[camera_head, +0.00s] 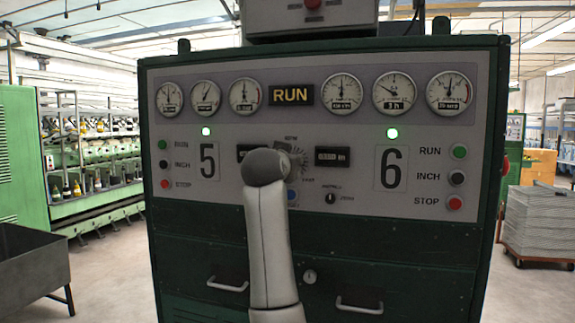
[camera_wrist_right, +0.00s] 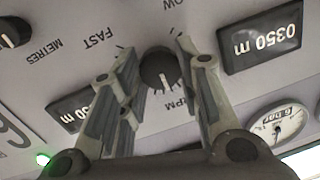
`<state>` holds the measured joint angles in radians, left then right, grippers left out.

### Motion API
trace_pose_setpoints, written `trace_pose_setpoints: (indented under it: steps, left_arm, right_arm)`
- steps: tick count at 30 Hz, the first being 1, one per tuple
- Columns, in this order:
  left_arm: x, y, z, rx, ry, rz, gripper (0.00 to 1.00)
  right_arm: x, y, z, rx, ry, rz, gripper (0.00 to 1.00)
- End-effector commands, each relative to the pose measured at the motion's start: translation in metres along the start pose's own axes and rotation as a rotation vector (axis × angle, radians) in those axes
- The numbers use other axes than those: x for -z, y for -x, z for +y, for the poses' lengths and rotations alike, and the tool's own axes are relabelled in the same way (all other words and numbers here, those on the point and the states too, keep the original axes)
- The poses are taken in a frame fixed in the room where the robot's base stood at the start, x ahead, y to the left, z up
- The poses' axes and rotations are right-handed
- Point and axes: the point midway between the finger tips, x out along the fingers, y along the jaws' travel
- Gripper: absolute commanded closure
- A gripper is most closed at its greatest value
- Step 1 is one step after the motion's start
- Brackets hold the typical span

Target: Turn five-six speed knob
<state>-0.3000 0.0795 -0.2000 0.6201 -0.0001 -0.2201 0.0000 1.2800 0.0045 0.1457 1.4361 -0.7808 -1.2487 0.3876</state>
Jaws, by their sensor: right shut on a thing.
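The speed knob (camera_wrist_right: 161,72) is round and dark with a pale pointer line, set on the grey panel between the words FAST and RPM in the right wrist view. My right gripper (camera_wrist_right: 157,55) has one finger on each side of it and is shut on it. In the head view my pale right arm rises from the bottom and covers the knob and my gripper. Only part of the speed dial (camera_head: 296,158) shows beside the arm's dark joint, between the large numbers 5 and 6. My left gripper is in neither view.
The green cabinet (camera_head: 420,270) carries gauges, a RUN sign (camera_head: 291,95), lit green lamps and push buttons. A counter (camera_wrist_right: 262,38) and a small METRES knob (camera_wrist_right: 12,32) are near my fingers. Drawer handles are below. A grey bin (camera_head: 30,265) stands left, stacked crates (camera_head: 535,220) right.

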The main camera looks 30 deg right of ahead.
Motion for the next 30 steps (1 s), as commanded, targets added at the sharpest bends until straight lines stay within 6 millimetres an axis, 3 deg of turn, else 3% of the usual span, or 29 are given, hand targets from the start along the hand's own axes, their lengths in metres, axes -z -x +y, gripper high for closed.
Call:
trace_pose_setpoints:
  steps: [10, 11, 16, 26, 30]
  left_arm:
    - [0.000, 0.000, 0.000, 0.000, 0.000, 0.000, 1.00]
    - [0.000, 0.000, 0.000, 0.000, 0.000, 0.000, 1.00]
    - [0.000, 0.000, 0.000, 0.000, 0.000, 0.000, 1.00]
    - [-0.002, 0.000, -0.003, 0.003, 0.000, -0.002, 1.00]
    - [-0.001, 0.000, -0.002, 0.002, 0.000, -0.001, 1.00]
  right_arm:
    - [-0.002, 0.000, 0.000, -0.001, 0.000, -0.004, 0.92]
    - [-0.002, 0.000, 0.000, -0.001, 0.000, -0.004, 0.66]
    - [-0.001, 0.000, 0.000, 0.000, 0.000, -0.003, 0.45]
    - [0.000, 0.001, 0.000, 0.000, -0.001, 0.000, 0.45]
    - [0.000, 0.012, -0.001, 0.002, -0.001, 0.001, 0.45]
